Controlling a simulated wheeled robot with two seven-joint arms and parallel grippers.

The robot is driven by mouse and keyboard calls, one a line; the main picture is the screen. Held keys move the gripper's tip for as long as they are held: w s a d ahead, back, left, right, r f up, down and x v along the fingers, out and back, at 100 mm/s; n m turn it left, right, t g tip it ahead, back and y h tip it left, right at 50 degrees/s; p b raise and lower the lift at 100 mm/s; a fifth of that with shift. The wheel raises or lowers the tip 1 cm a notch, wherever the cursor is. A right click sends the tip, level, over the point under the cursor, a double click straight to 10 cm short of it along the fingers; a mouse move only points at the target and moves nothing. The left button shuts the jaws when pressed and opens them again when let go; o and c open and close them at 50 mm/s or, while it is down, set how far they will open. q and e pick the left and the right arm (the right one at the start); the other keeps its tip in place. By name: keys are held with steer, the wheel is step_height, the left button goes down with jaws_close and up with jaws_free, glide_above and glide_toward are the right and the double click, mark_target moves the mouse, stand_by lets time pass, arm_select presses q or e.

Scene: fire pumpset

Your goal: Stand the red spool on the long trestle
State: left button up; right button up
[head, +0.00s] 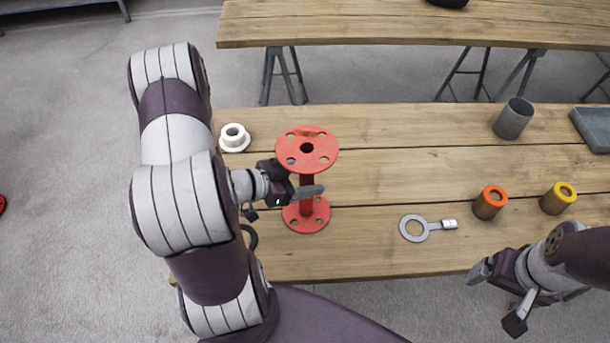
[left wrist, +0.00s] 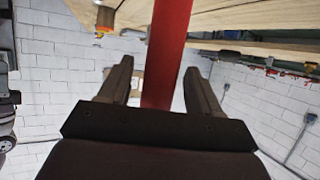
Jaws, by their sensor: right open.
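The red spool (head: 306,150) stands upright on the near wooden table (head: 390,180), towards its left end. It has round flanges with holes at top and bottom and a thin stem between them. My left gripper (head: 308,191) reaches in from the left at the stem, between the two flanges. In the left wrist view the red stem (left wrist: 167,50) lies between the two fingers, with a gap showing on each side, so the jaws look open around it. My right gripper (head: 498,297) is open and empty, off the near table's front edge at the lower right.
A second wooden trestle table (head: 400,25) stands behind, across a floor gap. On the near table are a white flanged piece (head: 234,138), a grey ring with a handle (head: 415,228), orange-topped (head: 490,203) and yellow-topped (head: 557,198) cylinders, a grey cup (head: 513,119) and a grey tray (head: 594,122).

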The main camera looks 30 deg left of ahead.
arm_select(q)
steer(key=shift+r, duration=0.1)
steer(key=shift+s+r, duration=0.1)
steer(key=shift+r, duration=0.1)
steer(key=v, duration=1.1)
steer(key=shift+s+a+p, duration=0.25)
steer(key=shift+s+p, duration=0.05)
